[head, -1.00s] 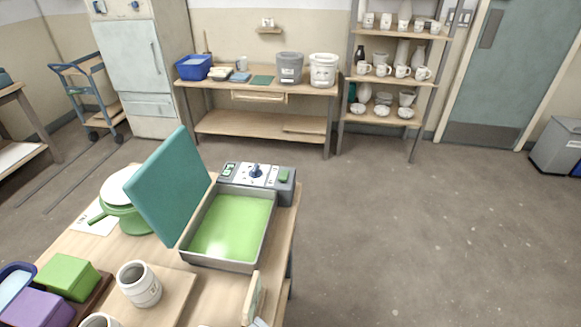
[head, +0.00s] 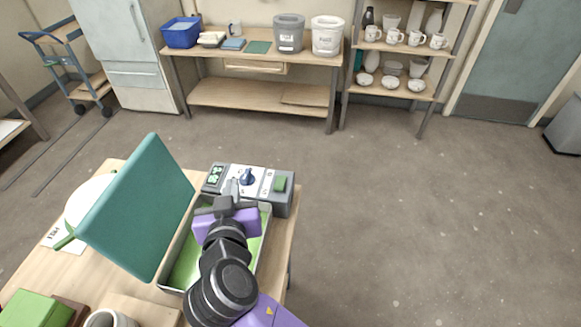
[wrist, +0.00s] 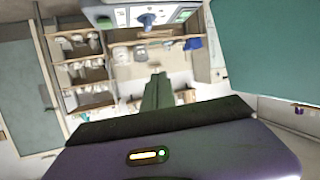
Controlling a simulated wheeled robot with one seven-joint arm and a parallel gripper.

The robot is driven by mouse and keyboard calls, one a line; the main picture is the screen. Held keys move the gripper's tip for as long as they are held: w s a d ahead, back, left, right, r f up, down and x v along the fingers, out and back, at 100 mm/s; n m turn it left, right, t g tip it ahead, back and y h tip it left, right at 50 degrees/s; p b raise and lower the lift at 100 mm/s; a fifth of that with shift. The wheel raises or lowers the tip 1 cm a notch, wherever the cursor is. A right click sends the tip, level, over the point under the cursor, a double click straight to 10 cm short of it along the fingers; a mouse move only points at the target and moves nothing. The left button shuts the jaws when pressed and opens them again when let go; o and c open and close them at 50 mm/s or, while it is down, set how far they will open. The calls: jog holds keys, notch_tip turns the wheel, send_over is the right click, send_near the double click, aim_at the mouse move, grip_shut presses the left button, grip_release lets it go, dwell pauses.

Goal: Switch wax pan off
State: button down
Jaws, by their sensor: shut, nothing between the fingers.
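The wax pan (head: 178,271) on the wooden table is a grey tray of green wax, partly hidden by my arm. Its teal lid (head: 140,210) stands open at the left. The grey control box (head: 283,206) at its back has a blue knob (head: 247,177), a green rocker switch (head: 280,184) and a small green display (head: 215,175). The blue knob (wrist: 147,20) also shows at the top of the wrist view. My gripper (head: 231,189) is shut and empty, above the pan's back edge, just in front of the knob. Contact with the knob cannot be told.
A green block (head: 35,308) and a cup (head: 100,318) are at the table's near left. A back bench (head: 205,53) holds buckets and a blue tub. The floor to the right is clear.

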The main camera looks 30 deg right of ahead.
jog(key=s+d+f+m+g+h, duration=0.2)
jog(key=d+f+m+g+h, duration=0.1)
jog(key=d, duration=0.3)
jog(key=shift+d+m, duration=0.3)
jog(key=shift+m, duration=0.3)
jog(key=p, duration=0.2)
send_over(277, 195)
notch_tip(277, 195, down, 4)
jog(key=shift+w+d+r, duration=0.1)
jog(key=shift+w+r, duration=0.05)
notch_tip(277, 195, down, 3)
jog(key=shift+f+p, duration=0.1)
jog(key=shift+p, duration=0.35)
jog(key=shift+f, duration=0.55)
jog(key=shift+f, duration=0.1)
